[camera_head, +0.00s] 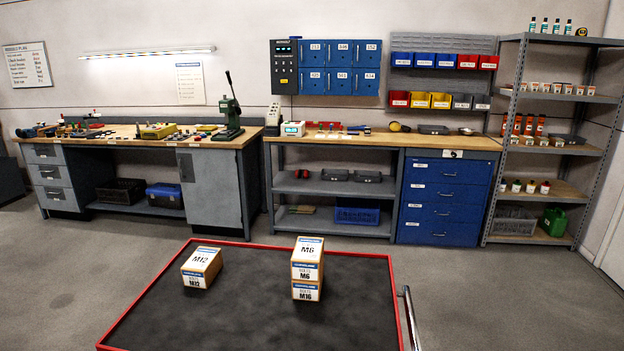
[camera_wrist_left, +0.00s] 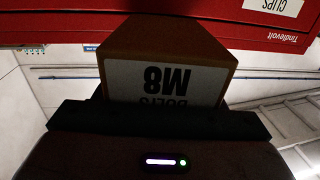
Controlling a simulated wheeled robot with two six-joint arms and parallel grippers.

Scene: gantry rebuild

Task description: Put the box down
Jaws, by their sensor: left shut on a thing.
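In the left wrist view, my left gripper (camera_wrist_left: 160,112) is shut on an orange-brown box (camera_wrist_left: 168,45) with a white label reading BOLTS M8, upside down in the picture. The gripper hides the near end of the box. Neither this box nor my grippers show in the head view. There, a cart top with a dark mat and red rim (camera_head: 391,290) carries an M12 box (camera_head: 203,261) at left and an M6 box (camera_head: 308,249) stacked on an M16 box (camera_head: 307,291).
Red drawer fronts (camera_wrist_left: 215,33), one labelled CLIPS, cross the top of the wrist view close to the box. The cart's front and right areas are bare. Behind it stand a workbench (camera_head: 120,139), a blue drawer unit (camera_head: 446,197) and a shelf rack (camera_head: 553,148).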

